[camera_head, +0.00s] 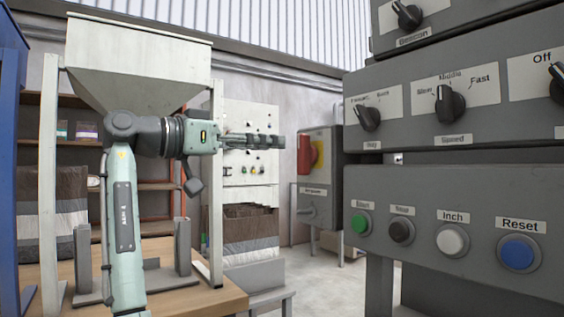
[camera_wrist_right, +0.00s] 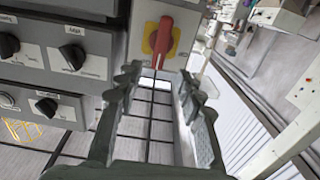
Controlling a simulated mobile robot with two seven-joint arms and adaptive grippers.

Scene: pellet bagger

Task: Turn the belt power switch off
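A red rotary switch handle (camera_head: 307,154) on a yellow plate is mounted on a grey box, which has a label too small to read. In the right wrist view, the red handle (camera_wrist_right: 161,42) with its yellow plate lies ahead of the fingertips, near the top centre. My right gripper (camera_head: 277,142) points right toward the switch, just left of it in the head view. Its two fingers (camera_wrist_right: 158,82) are spread with nothing between them, apart from the handle. My left gripper is in neither view.
A large grey control panel (camera_head: 455,180) with several knobs and buttons, including blue Reset (camera_head: 518,252), fills the right. A hopper (camera_head: 138,60) stands at left above a wooden table (camera_head: 205,298).

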